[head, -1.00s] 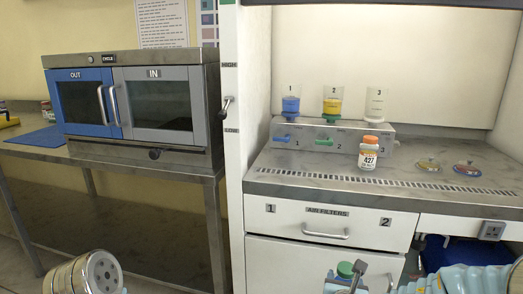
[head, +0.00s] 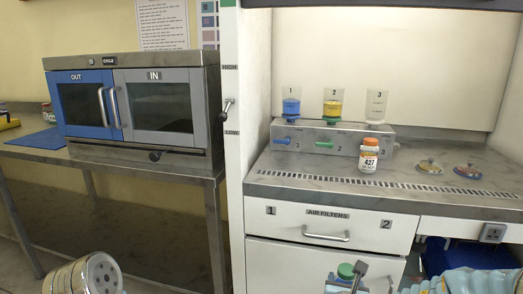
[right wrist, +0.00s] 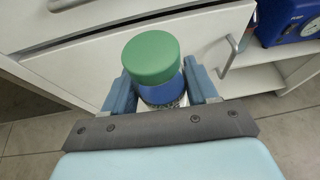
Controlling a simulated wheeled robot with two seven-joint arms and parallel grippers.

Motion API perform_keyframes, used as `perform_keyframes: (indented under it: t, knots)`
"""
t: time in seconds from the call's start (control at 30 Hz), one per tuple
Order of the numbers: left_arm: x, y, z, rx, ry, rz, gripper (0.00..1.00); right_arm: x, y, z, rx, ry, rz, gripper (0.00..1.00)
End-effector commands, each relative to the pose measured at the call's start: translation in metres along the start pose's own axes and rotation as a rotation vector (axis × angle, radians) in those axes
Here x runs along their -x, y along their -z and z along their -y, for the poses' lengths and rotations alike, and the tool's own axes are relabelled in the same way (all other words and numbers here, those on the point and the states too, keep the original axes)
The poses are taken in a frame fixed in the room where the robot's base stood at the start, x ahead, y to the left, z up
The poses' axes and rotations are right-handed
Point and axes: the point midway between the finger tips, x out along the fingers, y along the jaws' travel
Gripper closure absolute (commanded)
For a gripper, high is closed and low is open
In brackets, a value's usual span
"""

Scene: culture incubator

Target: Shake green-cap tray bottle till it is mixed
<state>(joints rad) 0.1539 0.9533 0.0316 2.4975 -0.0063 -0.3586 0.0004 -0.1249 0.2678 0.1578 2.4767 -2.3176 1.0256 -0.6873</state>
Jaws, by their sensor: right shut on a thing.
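The green-cap bottle (right wrist: 152,62) is upright in the right wrist view, with its green cap on and a blue band below the cap. My right gripper (right wrist: 163,92) is shut on it, one blue-grey finger on each side. The lower part of the bottle is hidden by the gripper. In the head view the green cap (head: 345,270) shows at the bottom edge, in front of the cabinet drawers and below the worktop. My left gripper is out of view; only part of my left arm shows at the lower left.
An orange-capped bottle labelled 427 (head: 368,160) stands on the steel worktop (head: 290,182), before a numbered rack (head: 345,136) with three cups. Two small discs lie to the right. An incubator (head: 135,105) with closed doors stands at left. Cabinet fronts are close behind the held bottle.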

Motion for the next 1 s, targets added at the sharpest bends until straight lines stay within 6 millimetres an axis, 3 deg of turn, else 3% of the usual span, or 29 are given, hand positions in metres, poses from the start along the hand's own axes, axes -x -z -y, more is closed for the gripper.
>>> perform_keyframes:
  t: [0.03,0.07,0.1,0.17,0.2,0.3,0.33,1.0]
  knots:
    - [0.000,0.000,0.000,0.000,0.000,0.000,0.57,-0.004,0.006,-0.001,-0.002,0.000,0.007,0.67]
    - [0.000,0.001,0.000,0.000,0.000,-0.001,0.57,0.001,-0.008,-0.001,-0.009,-0.001,0.020,0.67]
    - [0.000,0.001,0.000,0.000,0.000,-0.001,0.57,0.013,-0.038,-0.001,-0.019,-0.004,0.034,0.67]
    - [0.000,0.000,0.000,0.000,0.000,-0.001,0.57,0.026,-0.066,0.000,-0.019,-0.004,0.030,0.67]
    - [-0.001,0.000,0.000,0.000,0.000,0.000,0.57,0.025,-0.062,-0.001,-0.010,-0.002,0.016,0.67]
    - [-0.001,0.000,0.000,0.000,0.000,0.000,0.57,-0.002,0.003,-0.001,0.007,0.000,-0.007,0.67]
    - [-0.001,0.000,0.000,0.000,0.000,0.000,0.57,-0.004,0.008,-0.001,0.003,0.000,0.000,0.67]
    - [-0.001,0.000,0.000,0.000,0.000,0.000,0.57,-0.003,0.002,-0.001,-0.007,-0.001,0.014,0.67]
